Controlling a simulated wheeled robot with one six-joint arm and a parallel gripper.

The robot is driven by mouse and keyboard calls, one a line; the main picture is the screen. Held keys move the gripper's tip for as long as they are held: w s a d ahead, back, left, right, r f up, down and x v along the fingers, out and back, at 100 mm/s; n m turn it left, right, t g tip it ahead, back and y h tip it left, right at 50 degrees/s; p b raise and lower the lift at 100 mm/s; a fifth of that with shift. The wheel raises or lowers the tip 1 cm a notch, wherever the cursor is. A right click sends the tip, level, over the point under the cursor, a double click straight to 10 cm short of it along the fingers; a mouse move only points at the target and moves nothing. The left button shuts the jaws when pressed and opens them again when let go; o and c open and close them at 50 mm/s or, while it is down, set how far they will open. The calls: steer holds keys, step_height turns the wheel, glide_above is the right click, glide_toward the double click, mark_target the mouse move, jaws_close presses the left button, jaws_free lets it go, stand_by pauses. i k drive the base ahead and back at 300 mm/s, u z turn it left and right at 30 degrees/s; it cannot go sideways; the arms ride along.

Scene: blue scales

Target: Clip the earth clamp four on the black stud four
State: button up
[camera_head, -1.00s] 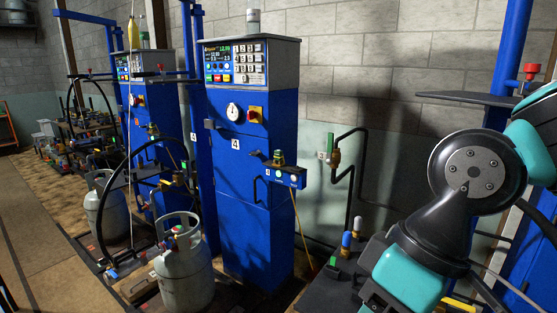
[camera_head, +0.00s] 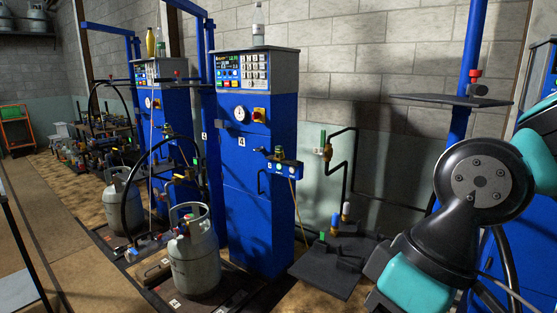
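A blue scale cabinet (camera_head: 250,205) with a white number 4 label (camera_head: 241,141) stands at the middle. A small blue box (camera_head: 289,168) juts from its right side, with a green and brass fitting (camera_head: 278,154) on top. A thin yellow lead (camera_head: 297,210) hangs from that box toward the floor. I cannot make out earth clamp four or black stud four for certain at this size. My arm fills the right side and runs out at the bottom edge; my gripper is not in view.
A grey gas cylinder (camera_head: 193,255) stands left of the cabinet on a low dark platform. A dark plate (camera_head: 325,275) with blue, white and green-topped fittings lies right of it. A dark shelf (camera_head: 450,101) sits on a blue post at right. Bare floor (camera_head: 75,260) shows at left.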

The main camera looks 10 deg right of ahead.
mark_target(278, 149)
steer(key=u, duration=0.75)
steer(key=i, duration=1.3)
steer(key=u, duration=0.4)
steer(key=i, duration=0.95)
steer(key=z, duration=0.7)
steer(key=i, duration=0.6)
steer(key=z, duration=0.3)
